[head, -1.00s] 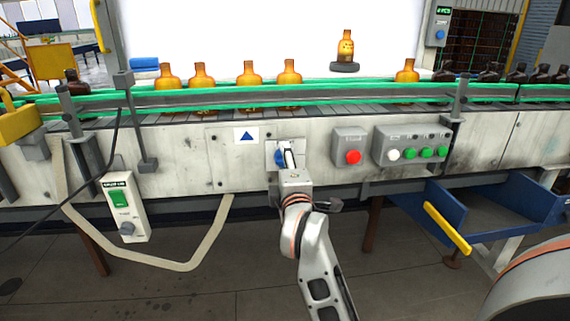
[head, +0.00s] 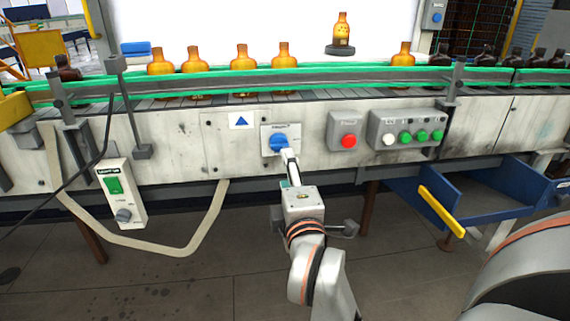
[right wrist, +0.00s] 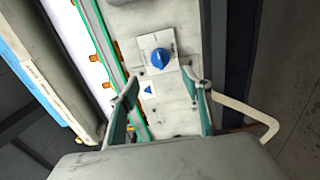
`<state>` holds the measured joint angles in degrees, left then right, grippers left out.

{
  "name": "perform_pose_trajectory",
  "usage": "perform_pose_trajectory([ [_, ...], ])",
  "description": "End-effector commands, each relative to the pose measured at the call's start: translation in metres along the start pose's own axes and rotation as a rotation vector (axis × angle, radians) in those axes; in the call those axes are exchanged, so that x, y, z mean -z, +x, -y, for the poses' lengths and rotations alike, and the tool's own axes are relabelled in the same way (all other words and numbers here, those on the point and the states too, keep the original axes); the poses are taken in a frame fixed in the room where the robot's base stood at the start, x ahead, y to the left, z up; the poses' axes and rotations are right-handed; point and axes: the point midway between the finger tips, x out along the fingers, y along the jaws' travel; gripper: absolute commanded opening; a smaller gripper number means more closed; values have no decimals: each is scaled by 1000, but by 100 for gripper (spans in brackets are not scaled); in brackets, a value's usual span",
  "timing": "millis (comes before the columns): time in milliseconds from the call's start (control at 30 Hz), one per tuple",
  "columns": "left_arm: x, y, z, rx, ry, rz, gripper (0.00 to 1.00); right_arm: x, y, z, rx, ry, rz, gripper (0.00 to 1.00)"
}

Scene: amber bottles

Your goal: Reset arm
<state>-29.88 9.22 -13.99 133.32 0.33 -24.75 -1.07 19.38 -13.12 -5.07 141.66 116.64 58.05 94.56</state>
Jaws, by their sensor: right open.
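My right gripper (head: 290,168) is just below and in front of a blue rotary knob (head: 280,142) on a light square plate on the conveyor's front panel. The knob also shows in the right wrist view (right wrist: 161,60), beyond the open fingers of the gripper (right wrist: 168,98). Nothing is between the fingers, and they look apart from the knob. My left gripper is in neither view.
A red button box (head: 348,134) and a box with white and green buttons (head: 408,131) are right of the knob. Amber bottles (head: 242,58) stand on the conveyor. A blue chute (head: 500,188) is at lower right; a green-switch box (head: 119,192) hangs left.

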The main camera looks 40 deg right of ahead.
Motion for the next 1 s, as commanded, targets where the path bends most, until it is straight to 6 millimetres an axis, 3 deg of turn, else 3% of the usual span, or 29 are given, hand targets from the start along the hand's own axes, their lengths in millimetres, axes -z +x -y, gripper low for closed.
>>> perform_pose_trajectory([
  [733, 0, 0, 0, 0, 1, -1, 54, -3, -6, 0, -11, -45, 11, 49],
  [867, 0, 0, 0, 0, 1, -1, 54, -19, -14, -1, -74, -329, 72, 49],
  [1000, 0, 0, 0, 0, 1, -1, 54, -27, -35, -10, -207, -939, 173, 49],
])
